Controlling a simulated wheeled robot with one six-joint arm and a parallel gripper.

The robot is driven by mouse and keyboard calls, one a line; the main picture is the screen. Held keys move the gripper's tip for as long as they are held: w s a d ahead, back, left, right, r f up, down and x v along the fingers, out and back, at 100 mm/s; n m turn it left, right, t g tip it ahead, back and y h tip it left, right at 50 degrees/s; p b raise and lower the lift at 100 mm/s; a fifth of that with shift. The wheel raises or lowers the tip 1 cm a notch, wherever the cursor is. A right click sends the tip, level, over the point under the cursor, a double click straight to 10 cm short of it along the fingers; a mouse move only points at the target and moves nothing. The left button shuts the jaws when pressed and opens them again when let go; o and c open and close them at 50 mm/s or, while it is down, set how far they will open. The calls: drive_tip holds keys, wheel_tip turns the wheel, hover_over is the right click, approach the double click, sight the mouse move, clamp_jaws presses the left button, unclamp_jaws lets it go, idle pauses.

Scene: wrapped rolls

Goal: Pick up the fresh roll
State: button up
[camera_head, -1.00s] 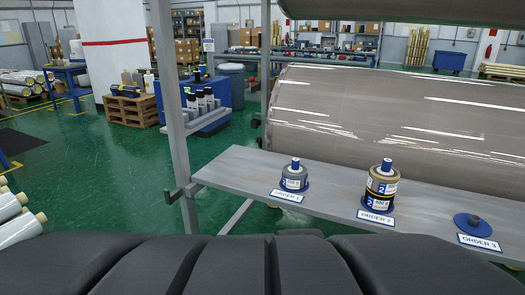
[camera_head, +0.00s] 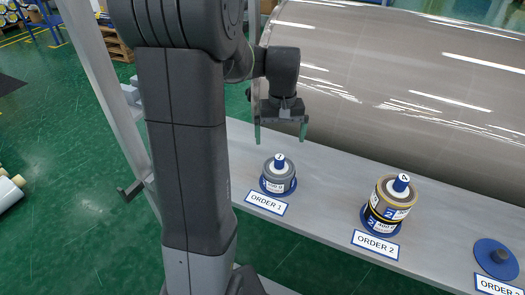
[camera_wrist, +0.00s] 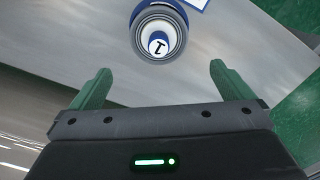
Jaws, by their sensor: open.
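In the head view a short grey roll (camera_head: 279,179) with a blue-and-white label sits on a blue base by the ORDER 1 sign (camera_head: 266,203). Its core top is marked 1. A taller brown-and-black roll or stack (camera_head: 390,207) stands by the ORDER 2 sign (camera_head: 376,245). I cannot tell which roll is the fresh one. My gripper (camera_head: 280,140) is open and empty, just behind and above the ORDER 1 roll. The wrist view shows this roll (camera_wrist: 158,33) beyond the green fingers (camera_wrist: 160,75), apart from them.
The rolls stand on a grey shelf (camera_head: 330,195). A large wrapped roll (camera_head: 400,100) lies close behind it. A grey upright post (camera_head: 105,85) stands at the shelf's left. Green floor (camera_head: 90,215) is open at the left.

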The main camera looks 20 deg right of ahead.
sight(279, 168)
wheel_tip(279, 168, down, 14)
drive_tip(key=shift+s+r, duration=0.15)
drive_tip(key=shift+r, duration=0.05)
drive_tip(key=c, duration=0.9)
